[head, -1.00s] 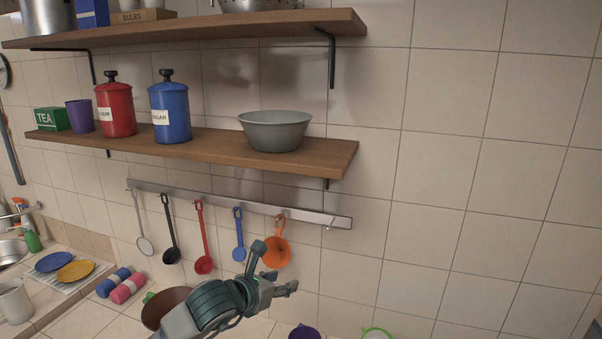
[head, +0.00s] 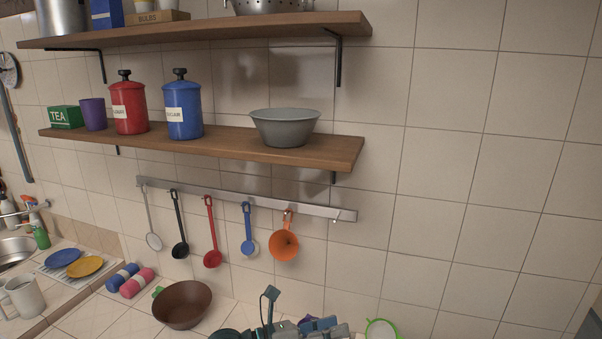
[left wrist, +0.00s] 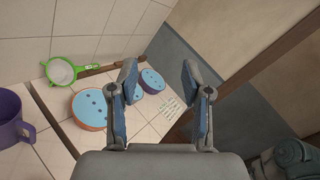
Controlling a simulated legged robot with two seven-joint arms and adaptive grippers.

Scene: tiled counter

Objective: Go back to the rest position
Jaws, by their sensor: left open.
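My left gripper (head: 290,312) is low in the head view, at the bottom edge, below the hanging utensils. In the left wrist view the left gripper (left wrist: 158,75) has its two fingers spread wide, with nothing between them. Beyond the fingers are the tiled counter and its edge. My right gripper is not identifiable in either view.
A brown bowl (head: 182,303) stands on the counter. A green-rimmed strainer (left wrist: 60,71), a purple mug (left wrist: 14,118) and blue-topped round things (left wrist: 91,108) lie near the left gripper. Shelves (head: 240,148) hang above.

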